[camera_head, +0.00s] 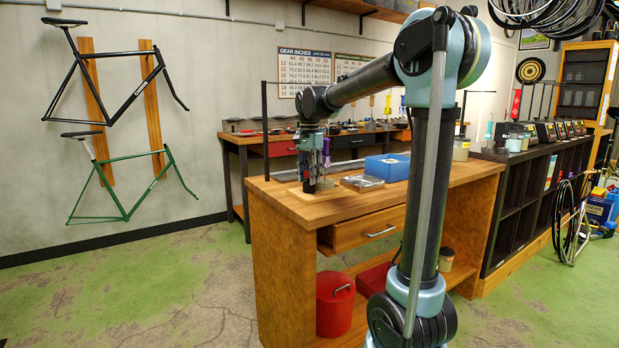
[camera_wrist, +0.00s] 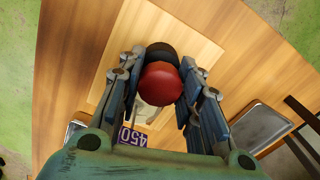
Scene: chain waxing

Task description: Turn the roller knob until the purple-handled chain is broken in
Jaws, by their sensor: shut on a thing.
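The red roller knob (camera_wrist: 160,83) is between my gripper's fingers (camera_wrist: 162,84) in the wrist view, seen from above. The fingers are shut on it from both sides. A dark round part (camera_wrist: 161,52) shows just behind the knob, and a pale part lies partly hidden below it. A purple piece marked 450 (camera_wrist: 132,137) is close by. In the head view my gripper (camera_head: 311,184) points down over the workbench. A purple handle (camera_head: 326,150) stands upright just right of it. I cannot make out the chain.
The roller stands on a light wooden board (camera_wrist: 120,45) on the workbench (camera_head: 285,194). A metal tray (camera_head: 362,183) and a blue box (camera_head: 388,166) lie to the right. The bench's near edge and half-open drawer (camera_head: 362,232) are below.

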